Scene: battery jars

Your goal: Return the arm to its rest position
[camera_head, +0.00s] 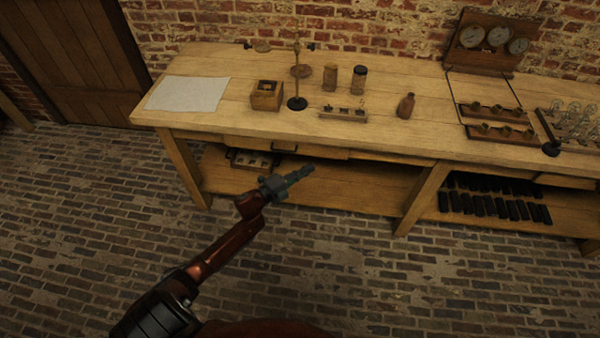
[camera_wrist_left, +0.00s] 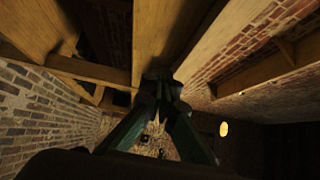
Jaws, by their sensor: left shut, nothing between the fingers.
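My left gripper (camera_head: 304,172) is out in front of the workbench, over the brick floor and below the level of the bench top in the head view. Its fingers are together with nothing between them. In the left wrist view the shut fingertips (camera_wrist_left: 162,85) meet near the middle of the picture, with the wooden bench parts beyond. My left arm (camera_head: 228,248) reaches up from the bottom left of the head view. My right gripper is not in either view.
The wooden workbench (camera_head: 245,122) carries a paper sheet (camera_head: 188,94), a small wooden box (camera_head: 266,96), a stand (camera_head: 297,103), jars (camera_head: 359,82), a brown bottle (camera_head: 405,106) and a gauge panel (camera_head: 487,45). Floor in front is clear.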

